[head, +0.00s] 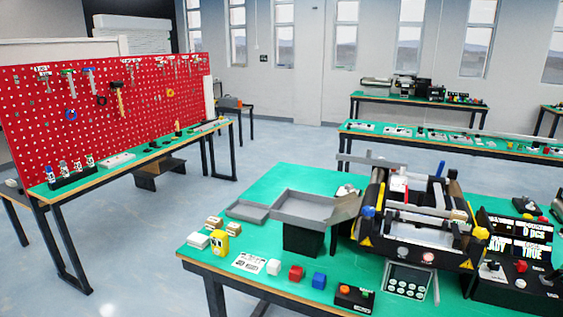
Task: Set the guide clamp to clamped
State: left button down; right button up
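The mini conveyor (412,215) stands on the green-topped table (232,243) at the right. It has black side frames and pale rails across its top. A blue knob (368,211) sits at its left side and a yellow knob (480,233) at its right. A blue upright part (440,169) stands near its far end. I cannot tell which part is the guide clamp, or its setting, at this size. Neither of my grippers is in view.
Grey trays (303,208) stand left of the conveyor. A keypad panel (405,280) fronts the conveyor. Open floor separates this table from the red pegboard (110,110).

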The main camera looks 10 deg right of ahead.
aim_at(441, 165)
jog(key=z, duration=1.25)
